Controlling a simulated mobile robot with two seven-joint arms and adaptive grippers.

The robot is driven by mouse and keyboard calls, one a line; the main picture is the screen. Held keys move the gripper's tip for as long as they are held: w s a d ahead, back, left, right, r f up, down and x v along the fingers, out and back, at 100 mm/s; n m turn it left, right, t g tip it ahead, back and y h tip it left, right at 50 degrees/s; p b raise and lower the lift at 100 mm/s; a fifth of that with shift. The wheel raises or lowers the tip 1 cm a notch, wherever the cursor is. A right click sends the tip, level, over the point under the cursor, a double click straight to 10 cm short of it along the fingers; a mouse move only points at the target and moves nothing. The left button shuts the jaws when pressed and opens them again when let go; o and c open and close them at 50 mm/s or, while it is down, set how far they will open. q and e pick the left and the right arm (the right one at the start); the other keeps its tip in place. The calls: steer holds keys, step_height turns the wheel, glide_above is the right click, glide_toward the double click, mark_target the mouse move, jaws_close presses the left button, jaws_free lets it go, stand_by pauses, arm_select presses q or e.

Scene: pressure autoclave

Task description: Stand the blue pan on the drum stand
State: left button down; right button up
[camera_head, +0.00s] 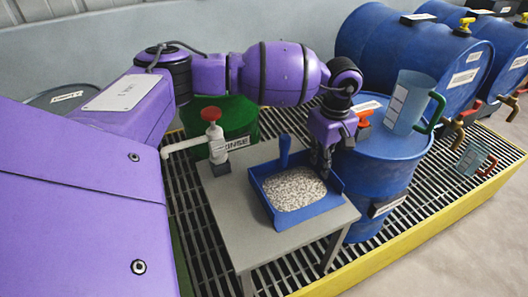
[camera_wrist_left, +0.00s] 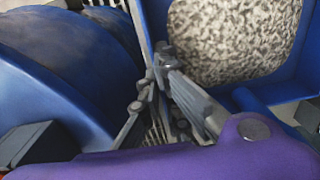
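The blue pan (camera_head: 329,203), full of pale speckled granules, sits level on a small grey table (camera_head: 232,215). Its blue handle (camera_head: 285,150) rises at the back. My left gripper (camera_head: 321,165) is at the pan's right back corner, fingers pointing down. In the left wrist view the fingers (camera_wrist_left: 163,65) are close together at the pan's wall (camera_wrist_left: 149,25), which runs between their tips. An upright blue drum (camera_head: 375,180) stands just right of the table; I cannot tell whether it is the drum stand. My right gripper is out of view.
A clear jug (camera_head: 405,102) with a green handle and a red tap (camera_head: 364,118) are on the upright drum's top. A white valve with a red knob (camera_head: 211,115) is behind the table. Blue drums (camera_head: 415,50) lie at the back. A second jug (camera_head: 473,158) stands on the yellow-edged grating.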

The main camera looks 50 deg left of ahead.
arm_select(q)
steer(key=shift+f, duration=0.1)
steer(key=c, duration=2.4)
jaws_free()
steer(key=shift+f, duration=0.1)
steer(key=shift+c, duration=0.2)
steer(key=o, duration=0.5)
steer(key=shift+c, duration=0.2)
step_height(320, 180, up, 13)
steer(key=shift+f+p, duration=0.2)
steer(key=shift+p, duration=0.2)
steer(key=shift+d+f, duration=0.1)
steer(key=shift+f, duration=0.05)
